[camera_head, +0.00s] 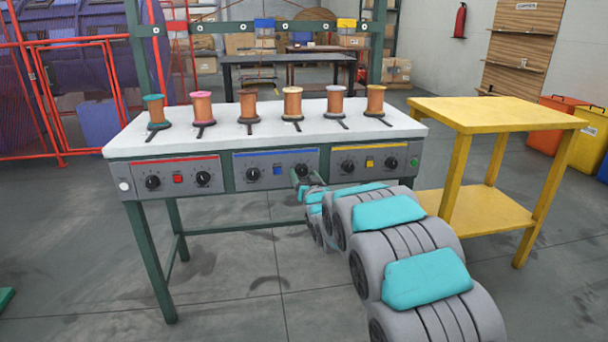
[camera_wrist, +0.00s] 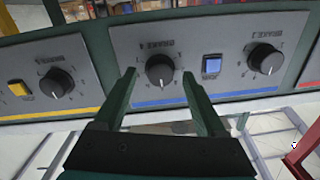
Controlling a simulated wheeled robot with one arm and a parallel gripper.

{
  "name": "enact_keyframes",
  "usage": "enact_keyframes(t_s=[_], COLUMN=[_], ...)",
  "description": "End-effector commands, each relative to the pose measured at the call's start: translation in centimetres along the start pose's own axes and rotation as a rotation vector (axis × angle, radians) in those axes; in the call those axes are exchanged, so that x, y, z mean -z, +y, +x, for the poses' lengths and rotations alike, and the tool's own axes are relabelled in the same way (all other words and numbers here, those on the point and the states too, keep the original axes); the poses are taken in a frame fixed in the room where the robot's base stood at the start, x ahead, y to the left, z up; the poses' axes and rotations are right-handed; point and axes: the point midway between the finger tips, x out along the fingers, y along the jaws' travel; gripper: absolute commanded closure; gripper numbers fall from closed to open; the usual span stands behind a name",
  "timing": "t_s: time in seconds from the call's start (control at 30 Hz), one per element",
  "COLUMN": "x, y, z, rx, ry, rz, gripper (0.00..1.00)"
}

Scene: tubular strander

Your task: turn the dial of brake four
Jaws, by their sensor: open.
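The brake four dial (camera_wrist: 160,70) is a round black knob with a white pointer mark on the blue-striped grey panel (camera_wrist: 205,40). Its label appears upside down in the wrist view. In the head view, this dial (camera_head: 301,169) is the right one on the blue panel, partly covered by my gripper (camera_head: 301,181). In the wrist view my gripper (camera_wrist: 158,76) is open, with one finger on each side of the dial. Both fingers look clear of the knob. How far the tips are from the panel is hard to judge.
A blue square button (camera_wrist: 211,66) and the brake three dial (camera_wrist: 264,58) sit beside it. The yellow-striped panel has another dial (camera_wrist: 57,82). Several spools stand on the white tabletop (camera_head: 225,136) above. A yellow table (camera_head: 490,113) stands to the right of my arm.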

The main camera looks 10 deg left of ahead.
Motion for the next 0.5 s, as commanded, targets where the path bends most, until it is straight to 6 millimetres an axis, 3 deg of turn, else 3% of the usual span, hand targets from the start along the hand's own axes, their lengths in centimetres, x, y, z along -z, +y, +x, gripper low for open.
enact_keyframes(t_s=[0.37,0.5], x=[0.01,0.01], y=[0.01,0.00], z=[0.68,0.67], rx=[0.000,0.000], ry=[-0.001,-0.001], rz=[0.000,0.000], gripper=[0.28,0.44])
